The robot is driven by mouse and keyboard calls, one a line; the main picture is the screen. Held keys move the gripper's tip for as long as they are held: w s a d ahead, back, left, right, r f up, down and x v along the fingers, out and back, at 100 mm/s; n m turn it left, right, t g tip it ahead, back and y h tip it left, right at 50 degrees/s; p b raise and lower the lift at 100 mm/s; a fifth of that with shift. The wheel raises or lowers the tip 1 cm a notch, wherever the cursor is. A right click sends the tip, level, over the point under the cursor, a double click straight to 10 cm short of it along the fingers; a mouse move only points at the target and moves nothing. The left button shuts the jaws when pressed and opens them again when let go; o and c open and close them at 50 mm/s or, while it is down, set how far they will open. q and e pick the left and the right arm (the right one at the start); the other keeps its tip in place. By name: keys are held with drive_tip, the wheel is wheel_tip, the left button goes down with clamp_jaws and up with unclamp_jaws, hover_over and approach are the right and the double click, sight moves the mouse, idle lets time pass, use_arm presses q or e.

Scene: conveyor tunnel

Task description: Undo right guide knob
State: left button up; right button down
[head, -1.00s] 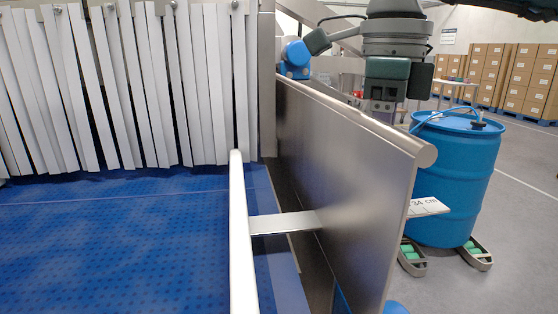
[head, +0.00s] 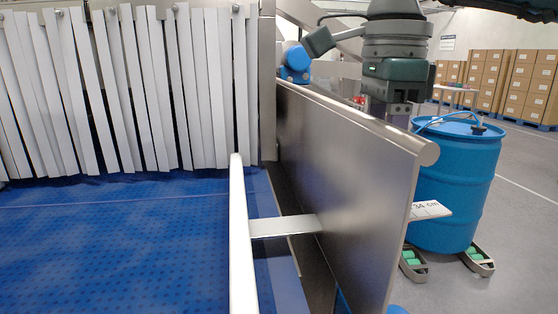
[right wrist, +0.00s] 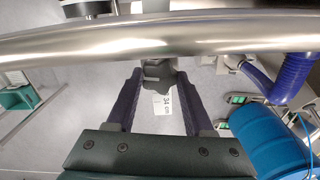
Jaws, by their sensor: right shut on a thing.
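The guide rail (head: 238,230) is a long white bar over the blue belt, joined to a flat metal bracket (head: 283,225) that meets the steel side wall (head: 345,180). My right gripper (head: 390,110) is beyond the wall's top edge, its fingertips hidden behind it. In the right wrist view its two dark fingers (right wrist: 158,80) reach under a steel tube and close on a dark grey piece (right wrist: 158,70), probably the knob, partly hidden by the tube. A white scale plate marked 34 cm (head: 430,210) sticks out from the wall; it also shows in the right wrist view (right wrist: 164,104). My left gripper is out of view.
The steel tube (right wrist: 160,38) along the wall's top crosses close above the fingers. A blue drum (head: 455,180) stands right of the wall. White strip curtains (head: 120,90) hang over the belt (head: 110,240). Stacked cartons (head: 530,85) are far back.

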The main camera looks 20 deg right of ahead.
drive_tip(key=shift+r, duration=0.15)
drive_tip(key=shift+c, duration=1.4)
unclamp_jaws()
wheel_tip(320, 180, up, 10)
